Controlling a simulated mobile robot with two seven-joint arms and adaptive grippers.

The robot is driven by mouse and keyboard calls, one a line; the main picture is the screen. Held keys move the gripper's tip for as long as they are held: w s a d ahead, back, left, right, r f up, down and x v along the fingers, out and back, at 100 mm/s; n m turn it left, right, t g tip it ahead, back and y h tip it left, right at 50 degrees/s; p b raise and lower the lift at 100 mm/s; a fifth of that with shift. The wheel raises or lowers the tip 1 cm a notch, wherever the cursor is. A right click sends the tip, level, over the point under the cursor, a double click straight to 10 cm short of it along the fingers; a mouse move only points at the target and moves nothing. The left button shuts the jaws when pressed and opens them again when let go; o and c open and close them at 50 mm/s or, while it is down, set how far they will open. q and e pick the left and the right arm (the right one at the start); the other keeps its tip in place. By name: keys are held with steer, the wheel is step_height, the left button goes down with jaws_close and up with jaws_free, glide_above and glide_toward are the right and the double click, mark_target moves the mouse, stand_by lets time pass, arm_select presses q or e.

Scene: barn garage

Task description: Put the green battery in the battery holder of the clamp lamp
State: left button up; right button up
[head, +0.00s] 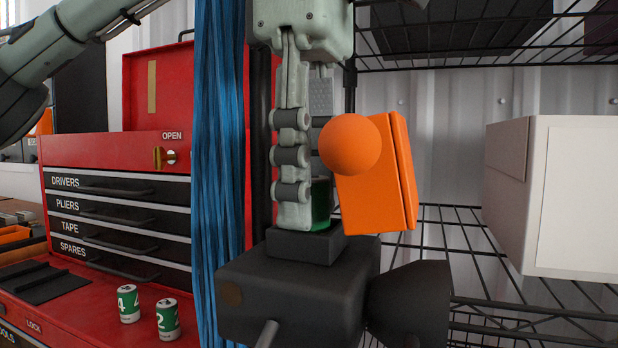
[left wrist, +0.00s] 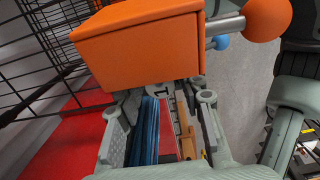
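My left gripper (head: 305,215) points straight down over the dark grey clamp lamp (head: 290,295), its fingertips at the raised block on the lamp's top. A green battery (head: 320,205) shows as a green sliver between the fingers at that block; the near finger hides most of it. An orange box (head: 375,175) with an orange ball (head: 350,145) stands close beside the fingers. My right gripper is out of view.
Two green-and-white batteries (head: 129,304) (head: 167,319) stand on the red surface. A red tool chest (head: 90,140) is at left. Blue strands (head: 218,150) hang beside the gripper. A white box (head: 560,195) sits on the wire shelf at right.

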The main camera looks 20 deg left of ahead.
arm_select(q)
steer(key=shift+o, duration=0.6)
steer(key=shift+r, duration=0.65)
step_height(320, 180, up, 9)
steer(key=shift+f, duration=0.2)
step_height(320, 180, up, 2)
steer(key=shift+r, duration=0.25)
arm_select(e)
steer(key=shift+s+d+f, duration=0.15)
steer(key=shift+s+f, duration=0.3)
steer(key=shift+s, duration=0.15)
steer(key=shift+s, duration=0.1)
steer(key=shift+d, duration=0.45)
